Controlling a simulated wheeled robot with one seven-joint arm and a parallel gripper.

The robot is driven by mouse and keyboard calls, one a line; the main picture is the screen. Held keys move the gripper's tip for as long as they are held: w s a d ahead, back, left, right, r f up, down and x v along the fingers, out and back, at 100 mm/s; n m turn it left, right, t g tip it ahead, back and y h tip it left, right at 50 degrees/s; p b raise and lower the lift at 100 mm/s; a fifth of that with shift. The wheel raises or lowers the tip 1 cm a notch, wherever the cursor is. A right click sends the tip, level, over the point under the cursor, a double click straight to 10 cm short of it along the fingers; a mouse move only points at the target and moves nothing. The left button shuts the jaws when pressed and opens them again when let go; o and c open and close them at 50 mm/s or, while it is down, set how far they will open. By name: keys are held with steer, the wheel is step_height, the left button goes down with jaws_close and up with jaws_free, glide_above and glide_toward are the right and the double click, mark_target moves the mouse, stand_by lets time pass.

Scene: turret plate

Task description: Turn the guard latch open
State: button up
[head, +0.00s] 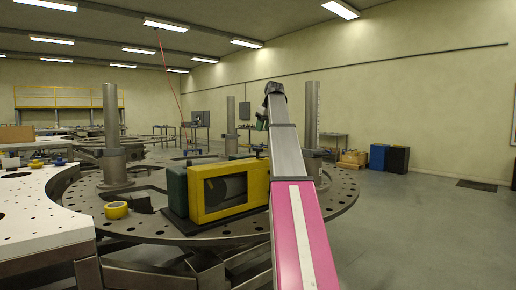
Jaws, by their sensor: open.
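A yellow-framed guard box (258,186) with a dark window stands on the round turret plate (335,205), near its front edge. A dark green housing (176,190) adjoins it on the left. I cannot make out the guard latch; it may be hidden behind my arm or too small to tell. My arm (288,150) rises from the bottom right, pink then grey, and crosses in front of the box's right end. It bends at a black joint at the top. My gripper is not visible; the arm hides what lies behind it.
A yellow tape roll (116,210) lies on the plate left of the box. Metal posts (111,125) stand on the plate. A white perforated table (45,225) is close at left. Blue and black cabinets (397,159) stand at the far right wall. The right floor is clear.

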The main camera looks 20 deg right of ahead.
mark_target(258, 153)
steer(key=x, duration=1)
steer(key=shift+f, duration=0.25)
steer(key=shift+c, duration=0.3)
jaws_close()
